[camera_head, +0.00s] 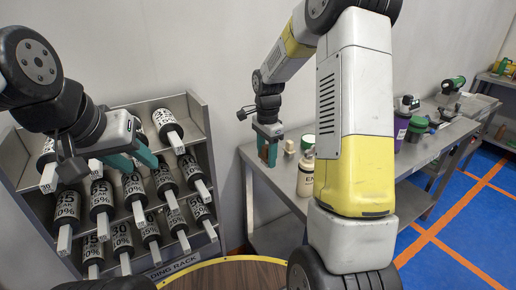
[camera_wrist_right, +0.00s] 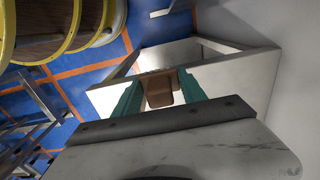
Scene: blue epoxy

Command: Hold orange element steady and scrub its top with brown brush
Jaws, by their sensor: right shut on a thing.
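My right gripper (camera_head: 268,152) is over the left end of the grey metal table. In the right wrist view its teal fingers (camera_wrist_right: 158,95) are shut on a brown block-like thing, which looks like the brown brush (camera_wrist_right: 162,92). A paler fringed edge shows at its far side. I cannot make out the orange element in either view.
A rack (camera_head: 197,112) of black-and-white labelled cylinders stands at left. A round wooden top with yellow rim (camera_head: 240,261) is at the bottom.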

